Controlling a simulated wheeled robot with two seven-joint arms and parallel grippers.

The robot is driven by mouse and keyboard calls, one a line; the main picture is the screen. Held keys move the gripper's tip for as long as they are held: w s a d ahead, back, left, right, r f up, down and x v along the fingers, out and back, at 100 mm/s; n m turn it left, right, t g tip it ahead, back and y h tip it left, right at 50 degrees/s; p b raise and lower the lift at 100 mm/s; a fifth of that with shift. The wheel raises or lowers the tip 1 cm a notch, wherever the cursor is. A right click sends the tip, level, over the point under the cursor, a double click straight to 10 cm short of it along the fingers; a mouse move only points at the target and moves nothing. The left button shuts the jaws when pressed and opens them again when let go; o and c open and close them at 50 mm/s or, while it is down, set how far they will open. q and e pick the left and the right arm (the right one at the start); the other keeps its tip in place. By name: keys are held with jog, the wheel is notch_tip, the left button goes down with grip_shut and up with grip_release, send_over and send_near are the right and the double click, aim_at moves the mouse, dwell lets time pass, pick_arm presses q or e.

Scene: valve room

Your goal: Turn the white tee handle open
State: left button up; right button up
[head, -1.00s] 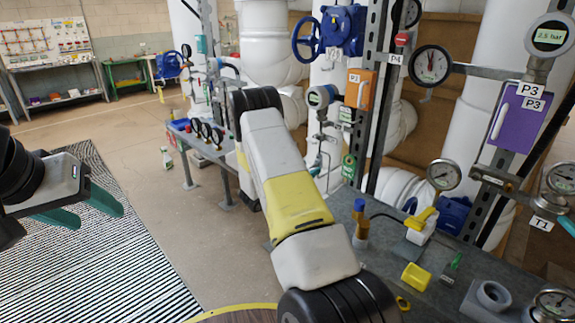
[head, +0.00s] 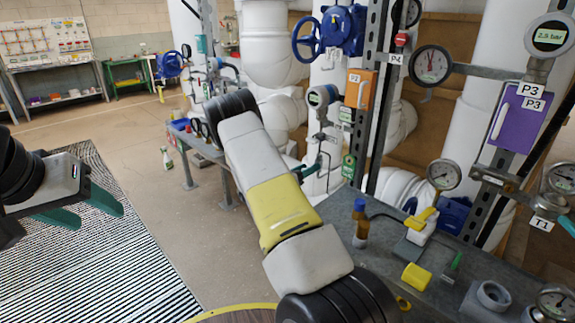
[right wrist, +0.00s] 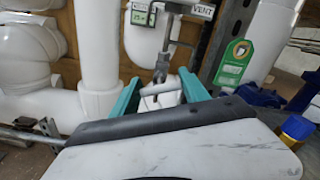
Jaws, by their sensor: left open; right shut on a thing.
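The white tee handle (right wrist: 160,91) shows in the right wrist view as a short pale crossbar below a grey metal valve stem (right wrist: 167,50). My right gripper (right wrist: 160,84) has its teal fingers on either side of it and is shut on it. In the head view the right gripper (head: 308,170) is small and partly hidden by my own arm, at the thin vertical pipework. The handle cannot be made out clearly there. My left gripper (head: 100,218) is open and empty at the left, over the striped mat, far from the handle.
A "VENT" label (right wrist: 203,10) and a green tag (right wrist: 233,62) are close to the handle. The grey bench (head: 385,262) carries a blue-capped bottle (head: 361,230) and a yellow block (head: 416,276). A blue handwheel (head: 306,40) is above. Floor at left centre is clear.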

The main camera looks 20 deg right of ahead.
jog(key=n, duration=0.6)
jog(key=shift+w+a, duration=0.1)
jog(key=shift+w, duration=0.05)
jog(key=n, duration=0.7)
jog(key=shift+f, duration=0.2)
jog(key=shift+n, duration=0.3)
jog(key=o, duration=1.4)
jog(key=v, duration=0.8)
